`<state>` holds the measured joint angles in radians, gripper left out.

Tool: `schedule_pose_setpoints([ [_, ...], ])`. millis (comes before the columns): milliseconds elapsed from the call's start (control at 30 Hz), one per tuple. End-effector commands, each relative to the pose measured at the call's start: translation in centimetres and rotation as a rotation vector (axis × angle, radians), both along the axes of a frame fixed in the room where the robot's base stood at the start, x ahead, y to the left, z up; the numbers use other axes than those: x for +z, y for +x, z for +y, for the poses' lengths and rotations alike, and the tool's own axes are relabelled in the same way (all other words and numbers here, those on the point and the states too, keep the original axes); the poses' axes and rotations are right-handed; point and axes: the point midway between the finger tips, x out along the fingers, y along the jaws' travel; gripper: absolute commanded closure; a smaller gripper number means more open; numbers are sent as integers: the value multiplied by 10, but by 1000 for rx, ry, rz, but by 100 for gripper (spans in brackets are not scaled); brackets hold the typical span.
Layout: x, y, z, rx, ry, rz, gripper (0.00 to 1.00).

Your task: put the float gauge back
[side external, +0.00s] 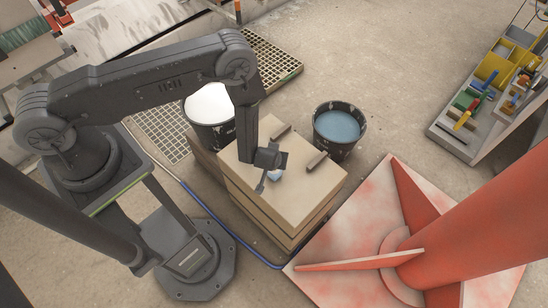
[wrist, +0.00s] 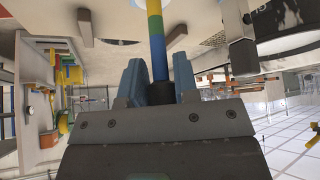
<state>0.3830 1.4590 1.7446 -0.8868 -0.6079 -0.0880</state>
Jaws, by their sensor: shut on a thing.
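A rod banded in yellow, green and blue (wrist: 155,38), which looks like the float gauge, stands between the two blue fingers of my gripper (wrist: 157,82) in the wrist view. My gripper is shut on it. In the side view my gripper (side external: 270,183) points down just above the top of a tan box (side external: 239,173). A small pale blue part shows beside the jaws there; I cannot tell whether it is a finger or the gauge. The rod's lower end is hidden, and I cannot tell whether it touches the box.
Two dark bars lie on the box top, one (side external: 316,160) right of my gripper. A bucket of blue liquid (side external: 339,126) stands behind the box, and a white-filled bucket (side external: 209,108) behind left. A red column base (side external: 345,225) is close at right. A grey rack (side external: 450,134) holds coloured items.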

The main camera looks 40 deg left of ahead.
Motion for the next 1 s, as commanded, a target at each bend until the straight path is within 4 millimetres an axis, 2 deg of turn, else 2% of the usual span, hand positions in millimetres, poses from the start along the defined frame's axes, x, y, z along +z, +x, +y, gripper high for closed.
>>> schedule_pose_setpoints([
  [367,-4,1,0,0,-1,-2,100],
  [400,-4,0,0,0,-1,-2,70],
  [633,-4,0,0,0,-1,-2,48],
  [867,-3,0,0,0,-1,-2,46],
  [1000,3,-1,-2,-1,-1,-2,46],
])
